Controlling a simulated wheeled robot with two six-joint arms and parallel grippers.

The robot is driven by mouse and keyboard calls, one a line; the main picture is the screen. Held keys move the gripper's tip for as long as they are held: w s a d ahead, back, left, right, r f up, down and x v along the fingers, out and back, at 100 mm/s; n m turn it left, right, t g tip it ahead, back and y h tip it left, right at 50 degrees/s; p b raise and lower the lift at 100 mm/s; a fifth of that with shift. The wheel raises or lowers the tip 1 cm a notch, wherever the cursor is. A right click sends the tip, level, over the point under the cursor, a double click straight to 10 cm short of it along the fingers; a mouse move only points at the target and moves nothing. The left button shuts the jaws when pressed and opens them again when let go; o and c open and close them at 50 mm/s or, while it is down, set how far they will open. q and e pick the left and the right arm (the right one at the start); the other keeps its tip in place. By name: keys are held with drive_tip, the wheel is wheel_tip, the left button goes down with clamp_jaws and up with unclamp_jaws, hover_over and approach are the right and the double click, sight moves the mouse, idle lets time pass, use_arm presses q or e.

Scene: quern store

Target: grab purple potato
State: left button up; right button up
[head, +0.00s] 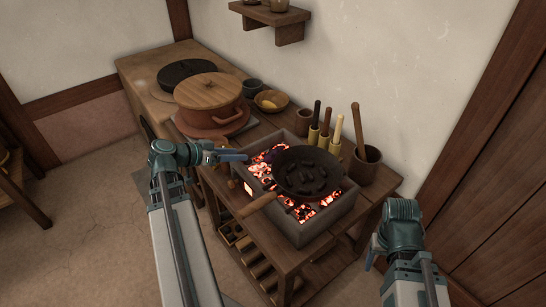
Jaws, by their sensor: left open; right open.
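A small dark purple lump, which looks like the purple potato (271,155), sits at the left edge of the glowing coals, beside the dark pan (325,171). The pan and its shadow make its outline hard to see. My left gripper (242,156) is open and empty, just left of the purple lump, its fingers pointing right at about the brazier's left rim. I cannot tell whether it touches anything. My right gripper (374,252) is open and empty, low at the right, in front of the table and away from the coals.
The stone brazier (304,236) holds red coals, and the pan's wooden handle (258,206) sticks out front-left. Bamboo-like holders (324,141) and a brown cup (363,166) stand behind. A lidded clay pot (212,117) and a wooden bowl (271,107) stand further back.

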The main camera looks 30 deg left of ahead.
use_arm(q)
drive_tip(key=b, duration=0.4)
approach(270, 153)
drive_tip(key=x, duration=0.4)
drive_tip(key=shift+s+a+f, duration=0.15)
drive_tip(key=shift+a+f, duration=0.05)
drive_tip(key=shift+f, duration=0.1)
drive_tip(key=shift+w+d, duration=0.15)
drive_tip(key=shift+w, duration=0.1)
drive_tip(key=b+x, duration=0.1)
drive_tip(key=x, duration=0.4)
drive_tip(key=shift+w+d+r, duration=0.1)
drive_tip(key=shift+w+d, duration=0.05)
drive_tip(key=shift+w, duration=0.05)
drive_tip(key=shift+c, duration=0.3)
clamp_jaws()
